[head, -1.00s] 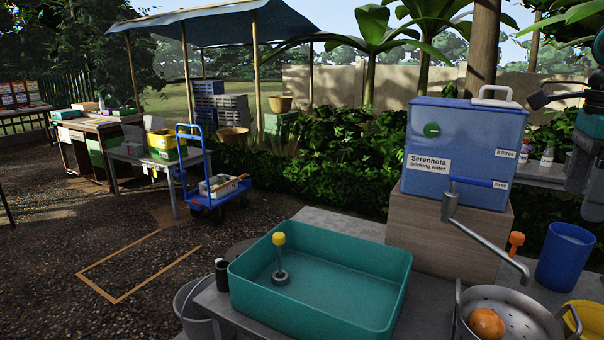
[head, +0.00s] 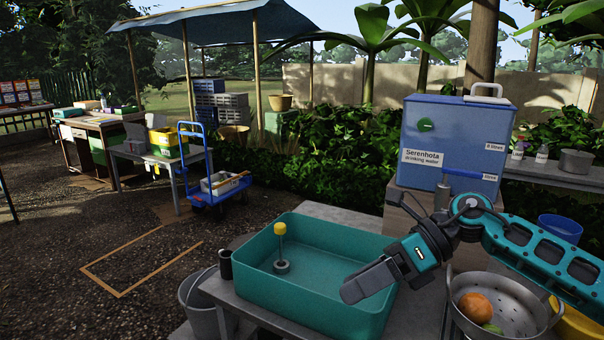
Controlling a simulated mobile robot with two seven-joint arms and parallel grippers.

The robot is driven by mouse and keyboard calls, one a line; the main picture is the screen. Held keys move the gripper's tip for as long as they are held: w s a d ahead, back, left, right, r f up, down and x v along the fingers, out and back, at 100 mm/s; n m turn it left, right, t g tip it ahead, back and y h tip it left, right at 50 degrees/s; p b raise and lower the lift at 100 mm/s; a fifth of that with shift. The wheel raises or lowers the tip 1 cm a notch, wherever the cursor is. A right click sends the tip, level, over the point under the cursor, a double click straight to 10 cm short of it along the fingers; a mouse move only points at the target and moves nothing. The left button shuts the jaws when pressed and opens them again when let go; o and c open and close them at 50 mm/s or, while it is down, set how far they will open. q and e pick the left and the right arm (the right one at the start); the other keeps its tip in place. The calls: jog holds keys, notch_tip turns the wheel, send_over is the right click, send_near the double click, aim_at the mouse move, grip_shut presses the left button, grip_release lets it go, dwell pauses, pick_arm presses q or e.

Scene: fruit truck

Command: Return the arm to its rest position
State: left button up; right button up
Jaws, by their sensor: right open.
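My right arm (head: 545,245) reaches in from the right edge, in front of the drinking-water tank and above the colander. Its right gripper (head: 352,290) points down and left over the right part of the teal basin (head: 265,293). The gripper is open, and I see nothing held in it. Its fingers overlap in this view, so the gap is hard to see. I cannot tell its exact height above the basin. My left gripper is not in view.
The blue water tank (head: 450,130) stands on a wooden block behind the arm. A metal colander (head: 520,297) below the arm holds an orange fruit (head: 476,306) and something green. A blue cup (head: 560,228) is partly hidden by the arm. A yellow-topped plug (head: 280,230) stands in the basin.

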jog(key=s+a+f+m+t+y, duration=0.1)
jog(key=s+a+m+t+y, duration=0.1)
jog(key=a+m+t+y, duration=0.85)
jog(key=s+d+f+m+t+h, duration=0.1)
jog(key=d+f+m+t+h, duration=0.95)
jog(key=m, duration=1.45)
jog(key=s+d+f+m+g+h, duration=0.4)
jog(key=s+f, duration=0.3)
jog(key=f, duration=0.2)
jog(key=s+d+f+m+g+h, duration=0.4)
jog(key=s+d+f+m+h, duration=0.1)
jog(key=f, duration=0.4)
jog(key=shift+s+f+m+h, duration=0.35)
jog(key=shift+s+m+h, duration=0.15)
jog(key=shift+s, duration=0.5)
